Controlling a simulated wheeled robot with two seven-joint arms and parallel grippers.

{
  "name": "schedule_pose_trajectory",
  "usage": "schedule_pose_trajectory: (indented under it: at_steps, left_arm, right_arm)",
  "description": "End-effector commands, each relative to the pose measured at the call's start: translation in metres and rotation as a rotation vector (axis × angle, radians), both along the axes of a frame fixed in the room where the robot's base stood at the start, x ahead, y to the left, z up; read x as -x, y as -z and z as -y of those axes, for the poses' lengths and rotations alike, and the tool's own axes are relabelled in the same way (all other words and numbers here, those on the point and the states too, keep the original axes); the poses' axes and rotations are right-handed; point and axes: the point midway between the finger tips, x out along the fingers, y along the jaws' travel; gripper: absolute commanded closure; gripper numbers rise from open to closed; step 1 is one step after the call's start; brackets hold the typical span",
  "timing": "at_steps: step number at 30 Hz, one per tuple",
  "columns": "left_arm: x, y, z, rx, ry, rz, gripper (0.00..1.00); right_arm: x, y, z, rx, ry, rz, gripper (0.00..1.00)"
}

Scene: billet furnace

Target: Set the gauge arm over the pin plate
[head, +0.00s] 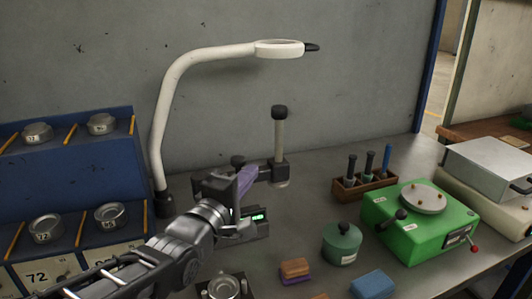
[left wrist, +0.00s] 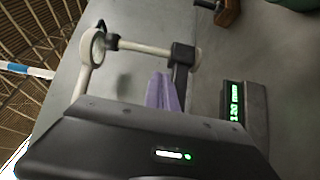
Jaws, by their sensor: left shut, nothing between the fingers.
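The gauge has a base with a green-lit display (head: 257,217). Its dark gauge arm (head: 264,173) carries an upright pale spindle (head: 279,140) with a black knob on top. The pin plate (head: 423,198) is a round pale disc with small pins on the green box at the right; the gauge arm is to its left, not above it. My left gripper (head: 248,177) has shut, empty purple fingers beside the gauge arm. In the left wrist view the fingers (left wrist: 162,92) lie alongside the arm (left wrist: 181,75); contact is unclear. My wrist partly hides the gauge base. My right gripper is not in view.
A wooden rack (head: 362,188) with upright tools and a green lidded pot (head: 342,243) stand between gauge and green box (head: 402,232). Small blocks lie in front. A white magnifier lamp (head: 160,120) arches behind. A blue shelf (head: 65,160) with metal weights stands left.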

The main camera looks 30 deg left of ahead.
Motion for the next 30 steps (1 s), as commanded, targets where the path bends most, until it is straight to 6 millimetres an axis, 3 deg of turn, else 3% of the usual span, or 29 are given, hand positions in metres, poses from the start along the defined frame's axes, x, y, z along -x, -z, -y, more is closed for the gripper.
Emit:
schedule_pose_trajectory:
  at_steps: [5,10,18,30]
  left_arm:
    - [-0.018,-0.005,-0.002,0.005,-0.001,-0.009,1.00]
    - [-0.043,-0.001,-0.005,0.005,-0.002,-0.007,1.00]
    - [-0.082,0.001,-0.007,0.003,-0.001,-0.003,1.00]
    - [-0.091,0.000,-0.008,0.002,-0.001,0.000,1.00]
  right_arm:
    - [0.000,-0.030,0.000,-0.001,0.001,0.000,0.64]
    - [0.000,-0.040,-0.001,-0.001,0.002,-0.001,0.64]
    - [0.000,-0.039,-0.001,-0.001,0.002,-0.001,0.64]
    - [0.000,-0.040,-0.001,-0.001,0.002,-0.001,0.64]
